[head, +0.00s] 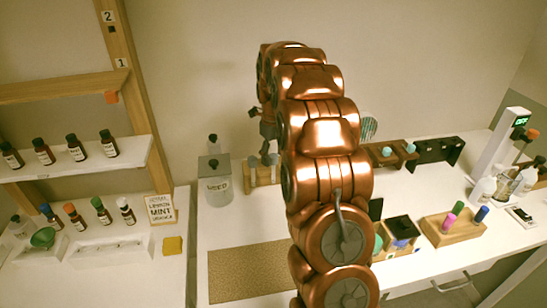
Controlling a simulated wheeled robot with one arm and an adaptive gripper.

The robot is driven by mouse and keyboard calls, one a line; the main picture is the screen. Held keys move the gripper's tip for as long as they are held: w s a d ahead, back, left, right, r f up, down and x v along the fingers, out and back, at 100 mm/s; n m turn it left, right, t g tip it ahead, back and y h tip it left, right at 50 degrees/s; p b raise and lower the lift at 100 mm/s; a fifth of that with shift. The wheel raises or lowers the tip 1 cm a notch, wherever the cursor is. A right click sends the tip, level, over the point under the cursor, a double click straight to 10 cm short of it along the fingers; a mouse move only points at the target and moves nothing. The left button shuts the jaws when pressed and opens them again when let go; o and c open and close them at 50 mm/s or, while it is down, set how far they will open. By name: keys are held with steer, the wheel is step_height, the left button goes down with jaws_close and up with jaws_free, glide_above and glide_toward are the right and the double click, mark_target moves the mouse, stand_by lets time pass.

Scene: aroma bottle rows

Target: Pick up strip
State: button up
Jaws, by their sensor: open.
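No paper strip can be made out clearly in the head view. A wooden rack with clear upright tubes (250,174) stands at the back of the counter, partly hidden by my arm; I cannot tell whether strips stand in it. My gripper (268,158) shows small beside my arm, pointing down just over this rack. It is open, and I see nothing held in it. My large copper arm covers the middle of the view and hides the counter behind it.
A lidded jar labelled USED (216,186) stands left of the rack. A tan mat (245,272) lies bare in front. Small bottles stand on the shelf (75,160) at left. A wooden block (454,229) holds coloured vials at right.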

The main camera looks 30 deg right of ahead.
steer(key=shift+f, duration=0.15)
steer(key=c, duration=1)
step_height(320, 180, up, 18)
steer(key=shift+r+p, duration=0.1)
steer(key=shift+p, duration=0.35)
stand_by(0.5)
stand_by(0.4)
